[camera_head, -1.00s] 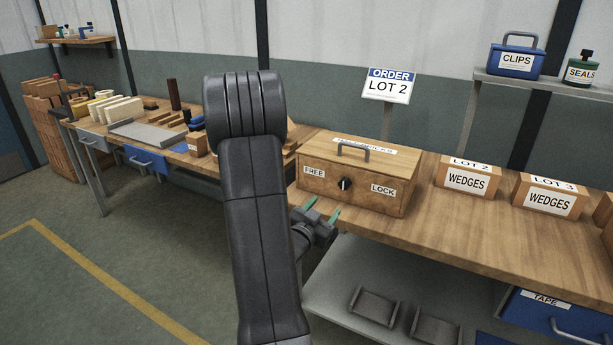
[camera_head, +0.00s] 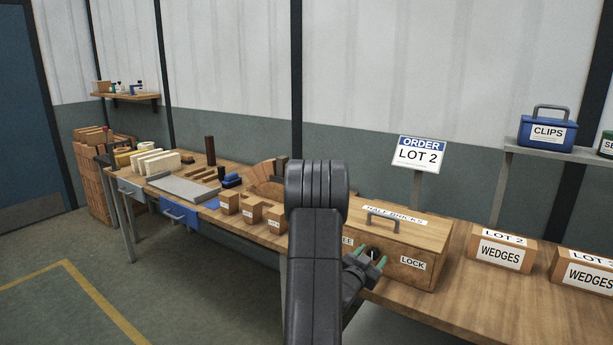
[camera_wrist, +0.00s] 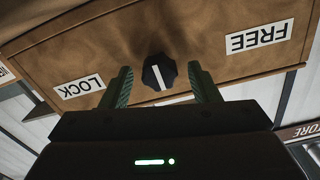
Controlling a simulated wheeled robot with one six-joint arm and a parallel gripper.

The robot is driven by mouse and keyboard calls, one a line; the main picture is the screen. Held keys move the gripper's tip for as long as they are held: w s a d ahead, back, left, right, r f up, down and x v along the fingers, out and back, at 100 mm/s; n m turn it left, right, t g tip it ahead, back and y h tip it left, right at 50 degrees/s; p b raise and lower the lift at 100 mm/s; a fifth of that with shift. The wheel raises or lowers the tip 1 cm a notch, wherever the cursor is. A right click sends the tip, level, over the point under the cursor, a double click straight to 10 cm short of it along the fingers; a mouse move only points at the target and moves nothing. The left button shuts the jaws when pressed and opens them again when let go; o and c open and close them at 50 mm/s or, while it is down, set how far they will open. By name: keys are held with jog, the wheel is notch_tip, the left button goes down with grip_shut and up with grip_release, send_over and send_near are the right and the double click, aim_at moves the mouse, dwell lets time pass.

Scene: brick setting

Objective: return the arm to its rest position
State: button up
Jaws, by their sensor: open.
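My gripper (camera_head: 369,259) is in front of the wooden half-bricks box (camera_head: 430,235), at the box's front face. In the wrist view my gripper (camera_wrist: 166,86) is open, its two green fingers apart on either side of the black knob (camera_wrist: 159,72) without visibly gripping it. The view is upside down there; the knob's white mark points between the FREE label (camera_wrist: 259,36) and the LOCK label (camera_wrist: 80,87). Whether the fingers touch the knob cannot be told. My arm hides the left part of the box in the head view.
A LOT 2 wedges box (camera_head: 500,250) and another wedges box (camera_head: 585,275) stand to the right on the bench (camera_head: 480,310). Several small boxes (camera_head: 250,211) stand left of my arm. An order sign (camera_head: 418,154) reads LOT 2. The floor (camera_head: 190,300) at left is clear.

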jog(key=shift+f+b, duration=0.15)
jog(key=shift+b, duration=0.35)
jog(key=b+v, duration=0.2)
jog(key=v, duration=1.1)
jog(key=p+x, duration=0.1)
jog(key=x, duration=0.5)
jog(key=p+x, duration=0.1)
jog(key=x, duration=0.6)
jog(key=shift+w+d+r+p, duration=0.15)
jog(key=shift+d+r+p, duration=0.05)
jog(key=shift+r+p, duration=0.1)
jog(key=n+p, duration=0.1)
jog(key=p, duration=0.2)
jog(key=shift+a+r, duration=0.1)
jog(key=shift+a, duration=0.1)
jog(key=n+p, duration=0.3)
jog(key=p, duration=0.4)
jog(key=shift+s+p, duration=0.2)
jog(key=shift+p, duration=0.15)
